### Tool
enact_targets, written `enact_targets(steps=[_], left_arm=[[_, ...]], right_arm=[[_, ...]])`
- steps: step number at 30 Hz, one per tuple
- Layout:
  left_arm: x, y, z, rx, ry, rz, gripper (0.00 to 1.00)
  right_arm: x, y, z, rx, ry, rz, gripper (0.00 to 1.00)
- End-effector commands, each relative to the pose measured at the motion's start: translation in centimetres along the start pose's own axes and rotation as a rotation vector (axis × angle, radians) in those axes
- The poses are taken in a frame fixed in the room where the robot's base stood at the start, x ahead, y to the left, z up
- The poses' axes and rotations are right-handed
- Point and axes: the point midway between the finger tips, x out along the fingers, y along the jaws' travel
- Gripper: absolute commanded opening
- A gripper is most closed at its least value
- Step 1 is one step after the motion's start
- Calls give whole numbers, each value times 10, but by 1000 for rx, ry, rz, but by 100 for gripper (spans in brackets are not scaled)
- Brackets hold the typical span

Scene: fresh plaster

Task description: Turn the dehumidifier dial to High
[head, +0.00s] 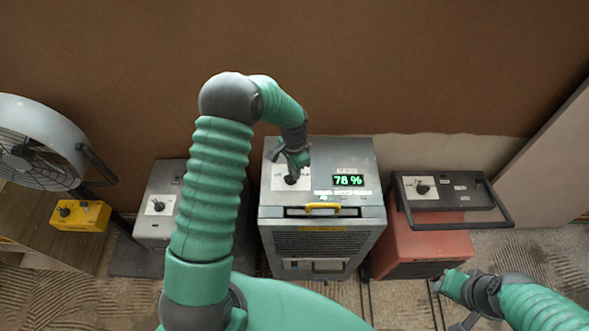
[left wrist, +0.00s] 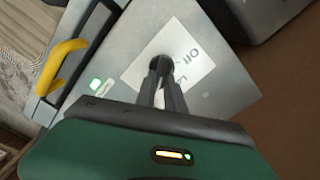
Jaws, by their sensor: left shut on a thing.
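The dehumidifier (head: 320,225) is the grey metal box in the middle of the head view, with a green display (head: 348,180) reading 78 %. Its dial (left wrist: 161,62) is a dark knob on a white label plate (left wrist: 190,72), on the left part of the top. "Off" is readable on the plate; other lettering is partly hidden by my fingers. My left gripper (head: 291,178) reaches down from above and is shut on the dial. The dial's pointer is covered, so its setting cannot be read. My right gripper (head: 440,288) is low at the right, away from the dehumidifier; its jaws are unclear.
Another grey box (head: 157,205) with a knob stands left, beside a yellow box (head: 80,215) and a large fan (head: 35,145). A red machine (head: 420,245) with a black frame stands close on the right. A brown wall rises behind.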

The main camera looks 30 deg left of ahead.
Motion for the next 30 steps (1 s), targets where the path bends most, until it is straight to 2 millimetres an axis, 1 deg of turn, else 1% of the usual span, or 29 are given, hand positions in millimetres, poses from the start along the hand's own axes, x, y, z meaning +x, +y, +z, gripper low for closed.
enact_targets(steps=[1, 16, 17, 21, 22, 30], left_arm=[[2, 1, 5, 7, -12, 6, 0], [2, 0, 6, 27, -14, 4, 0], [2, 0, 6, 27, -14, 4, 15], [1, 0, 4, 27, -10, 2, 33], [1, 0, 4, 27, -9, 2, 35], [1, -1, 1, 26, -5, 1, 35]], right_arm=[[0, 0, 0, 0, 0, 0, 35], [0, 0, 0, 0, 0, 0, 35], [0, 0, 0, 0, 0, 0, 35], [0, 0, 0, 0, 0, 0, 35], [0, 0, 0, 0, 0, 0, 35], [0, 0, 0, 0, 0, 0, 35]])
